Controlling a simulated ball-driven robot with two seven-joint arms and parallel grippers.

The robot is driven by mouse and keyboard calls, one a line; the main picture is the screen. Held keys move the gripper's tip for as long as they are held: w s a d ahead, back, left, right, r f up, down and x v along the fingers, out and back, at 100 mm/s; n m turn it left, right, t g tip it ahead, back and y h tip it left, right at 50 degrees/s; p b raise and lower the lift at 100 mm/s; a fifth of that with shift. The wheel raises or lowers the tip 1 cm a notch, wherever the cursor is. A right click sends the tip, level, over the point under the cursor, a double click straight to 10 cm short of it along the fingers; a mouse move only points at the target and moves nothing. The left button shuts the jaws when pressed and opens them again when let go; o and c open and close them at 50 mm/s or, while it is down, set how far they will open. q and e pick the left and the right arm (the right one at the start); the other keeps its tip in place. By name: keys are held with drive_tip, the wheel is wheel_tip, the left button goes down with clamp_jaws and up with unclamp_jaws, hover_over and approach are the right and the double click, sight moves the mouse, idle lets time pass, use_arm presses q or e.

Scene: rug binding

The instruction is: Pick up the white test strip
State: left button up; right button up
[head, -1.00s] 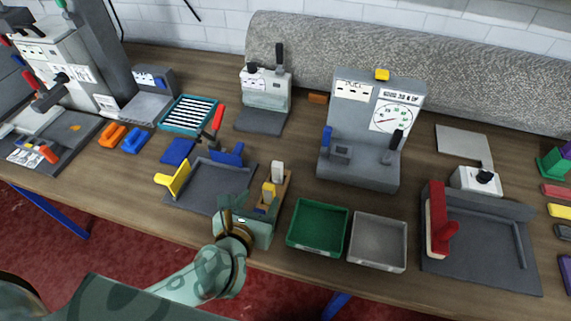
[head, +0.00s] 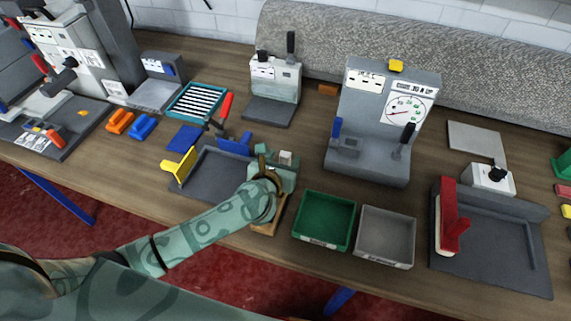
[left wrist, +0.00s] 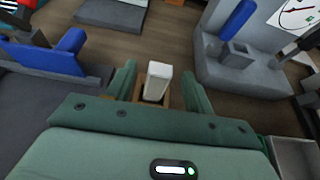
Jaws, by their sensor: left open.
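A white upright block, which looks like the white test strip (head: 286,157), stands in a wooden holder (head: 272,226) left of the green bin. In the left wrist view the white strip (left wrist: 158,78) stands upright between the two green fingers. My left gripper (head: 275,162) is open over the holder; its fingers (left wrist: 158,88) lie on either side of the strip, with gaps visible. The gripper hides most of the holder. My right gripper is not in view.
A green bin (head: 324,199) and a grey bin (head: 387,218) stand just right of the holder. A dark tray (head: 205,187) with yellow and blue blocks is at its left. A grey gauge machine (head: 367,165) stands behind right. A teal rack (head: 171,109) holds several white bars.

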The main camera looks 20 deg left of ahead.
use_arm(q)
drive_tip(key=shift+s, duration=0.1)
drive_tip(key=shift+c, duration=0.3)
clamp_jaws()
